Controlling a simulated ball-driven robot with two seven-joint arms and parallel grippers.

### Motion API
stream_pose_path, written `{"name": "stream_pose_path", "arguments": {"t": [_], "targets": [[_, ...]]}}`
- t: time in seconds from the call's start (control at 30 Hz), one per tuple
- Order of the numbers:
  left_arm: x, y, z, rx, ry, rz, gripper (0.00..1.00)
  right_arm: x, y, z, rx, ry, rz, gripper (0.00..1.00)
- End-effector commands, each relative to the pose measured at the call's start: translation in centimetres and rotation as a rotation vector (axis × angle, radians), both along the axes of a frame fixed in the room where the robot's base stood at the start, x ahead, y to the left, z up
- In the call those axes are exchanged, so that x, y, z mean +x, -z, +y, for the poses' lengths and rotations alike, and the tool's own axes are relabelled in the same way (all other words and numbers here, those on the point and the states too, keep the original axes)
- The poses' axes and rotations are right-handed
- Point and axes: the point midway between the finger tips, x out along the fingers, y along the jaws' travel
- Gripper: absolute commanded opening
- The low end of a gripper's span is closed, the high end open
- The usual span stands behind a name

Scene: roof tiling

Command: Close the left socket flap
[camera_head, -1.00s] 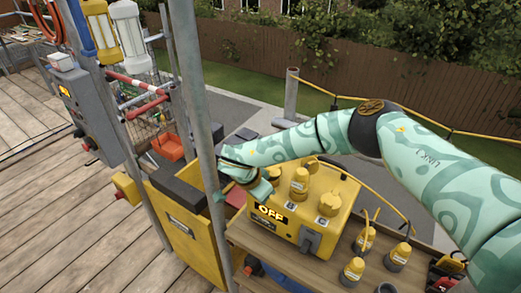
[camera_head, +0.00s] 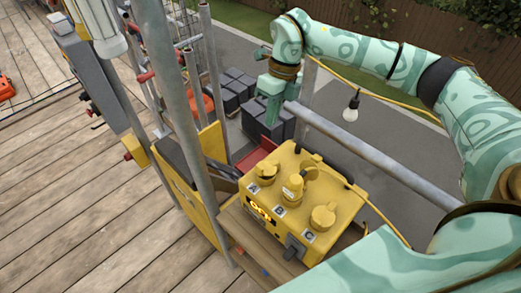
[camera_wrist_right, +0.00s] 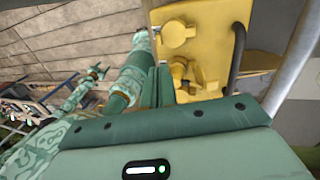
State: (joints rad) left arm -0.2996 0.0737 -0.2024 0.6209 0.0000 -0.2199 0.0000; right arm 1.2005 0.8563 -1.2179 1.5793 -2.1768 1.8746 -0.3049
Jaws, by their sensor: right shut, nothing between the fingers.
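The yellow socket box (camera_head: 285,225) has three sockets marked A, B and C. The left socket flap (camera_head: 267,169), by label A, looks down flat over its socket. In the right wrist view it seems to be the round cap (camera_wrist_right: 175,33), also flat. The right socket's cap (camera_head: 322,216) lies flat. My right gripper (camera_head: 276,112) points down, shut and empty, apart from the flap and behind the box in the head view. My left gripper seems to show small in the right wrist view (camera_wrist_right: 99,71); its jaws are unclear.
Steel scaffold poles (camera_head: 190,115) stand left of the box, and a slanting rail (camera_head: 370,155) runs behind it. A lamp bulb (camera_head: 350,106) hangs from a yellow cable. Dark blocks (camera_head: 237,90) lie behind. The wooden deck (camera_head: 95,200) at left is mostly clear.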

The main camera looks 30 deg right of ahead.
Motion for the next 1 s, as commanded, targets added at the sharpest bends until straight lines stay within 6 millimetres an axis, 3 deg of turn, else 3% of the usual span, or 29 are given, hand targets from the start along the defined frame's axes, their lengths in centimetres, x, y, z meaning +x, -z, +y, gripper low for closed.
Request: {"name": "stream_pose_path", "arguments": {"t": [0.27, 0.7, 1.0], "targets": [[0.0, -0.3, 1.4, 0.017, 0.001, 0.001, 0.55, -0.3, 1.7, 0.4, -0.005, 0.049, 0.021, 0.00], [0.0, -1.7, 0.1, 0.002, -0.002, 0.000, 0.55, -1.1, 10.2, 2.7, -0.004, 0.047, 0.021, 0.00], [0.0, -2.2, 0.2, 0.003, -0.001, 0.000, 0.55, -1.3, 13.4, 3.3, -0.006, 0.046, 0.017, 0.00]]}}
